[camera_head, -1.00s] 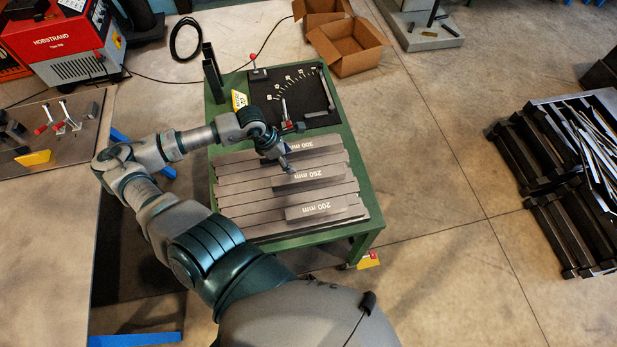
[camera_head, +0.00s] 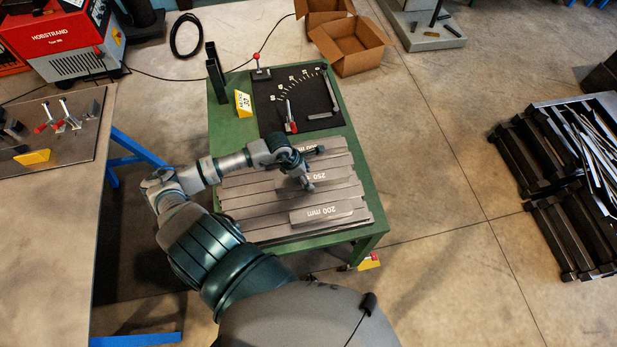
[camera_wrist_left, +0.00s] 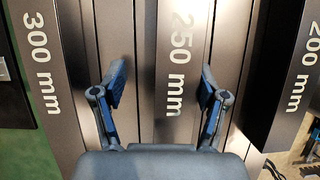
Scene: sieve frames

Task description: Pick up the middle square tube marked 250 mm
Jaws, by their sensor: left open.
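The middle square tube marked 250 mm (camera_head: 340,185) lies on the slatted top of the green cart, between the tube marked 300 mm (camera_head: 333,142) and the tube marked 200 mm (camera_head: 330,213). In the left wrist view the 250 mm tube (camera_wrist_left: 178,75) runs up the middle. My left gripper (camera_head: 309,188) is over this tube and partly covers it. In the left wrist view its open fingers (camera_wrist_left: 163,90) stand one on each side of the tube, with nothing held. Whether they reach below the tube's top face I cannot tell. My right gripper is not in view.
The green cart (camera_head: 375,215) also bears a black mat (camera_head: 300,95) with a red-tipped clamp (camera_head: 290,120), and a yellow sign (camera_head: 242,103). A bench (camera_head: 55,225) stands to the left. Cardboard boxes (camera_head: 350,50) are behind, and a rack of metal stock (camera_head: 560,180) is at the right.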

